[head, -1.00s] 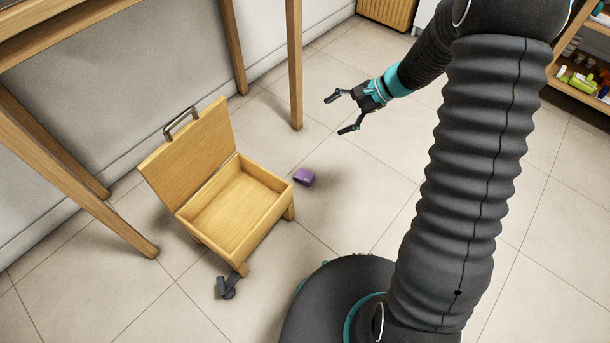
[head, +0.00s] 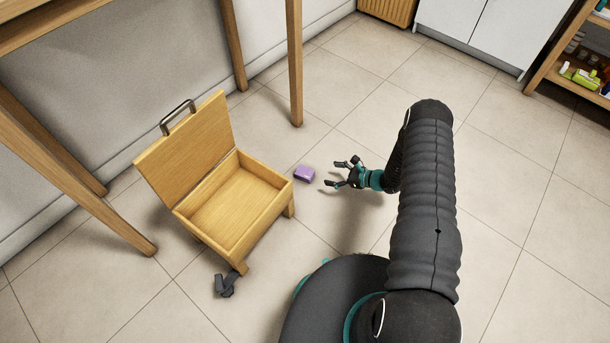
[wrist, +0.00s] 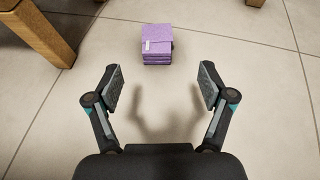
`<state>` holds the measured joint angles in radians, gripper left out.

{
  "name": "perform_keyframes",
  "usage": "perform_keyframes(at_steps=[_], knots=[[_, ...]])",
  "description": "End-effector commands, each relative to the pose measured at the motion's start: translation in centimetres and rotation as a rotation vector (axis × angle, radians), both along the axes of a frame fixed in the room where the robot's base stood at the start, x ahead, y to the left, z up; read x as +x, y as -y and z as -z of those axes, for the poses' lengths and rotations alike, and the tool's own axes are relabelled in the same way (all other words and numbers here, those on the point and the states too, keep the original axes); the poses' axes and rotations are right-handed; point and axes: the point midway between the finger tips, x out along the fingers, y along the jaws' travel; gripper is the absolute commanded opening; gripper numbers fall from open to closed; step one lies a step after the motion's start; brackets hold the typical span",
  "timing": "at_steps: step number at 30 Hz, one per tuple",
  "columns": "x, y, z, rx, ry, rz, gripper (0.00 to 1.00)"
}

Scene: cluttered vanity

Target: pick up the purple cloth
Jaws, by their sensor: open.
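The purple cloth (head: 304,174) is a small folded block lying on the floor tiles, just right of the wooden box. In the wrist view the purple cloth (wrist: 157,45) shows stacked layers and a small pale label. It sits ahead of the fingertips, roughly centred between them. My gripper (head: 335,174) is open and empty, a short way right of the cloth, with its fingers pointing toward it. In the wrist view my gripper (wrist: 160,88) has its two fingers wide apart, with bare floor and a shadow between them. It does not touch the cloth.
An open wooden box (head: 235,208) on short legs, lid raised, stands close left of the cloth. A dark grey item (head: 225,285) lies by its front leg. Wooden table legs (head: 295,65) stand behind. The floor to the right is clear up to white cabinets (head: 480,35).

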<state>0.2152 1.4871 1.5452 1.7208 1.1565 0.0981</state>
Motion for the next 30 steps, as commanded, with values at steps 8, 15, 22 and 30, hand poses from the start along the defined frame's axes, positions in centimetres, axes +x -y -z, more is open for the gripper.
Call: perform_keyframes(at_steps=[8,15,22,30], knots=[[0.4,-1.8,2.3,0.01,-0.015,0.024,0.81],[2.1,-5.4,3.9,0.01,-0.015,0.023,0.81],[2.9,-7.0,4.7,0.009,-0.016,0.026,0.81],[3.4,-9.7,5.8,0.01,-0.015,0.022,0.81]])
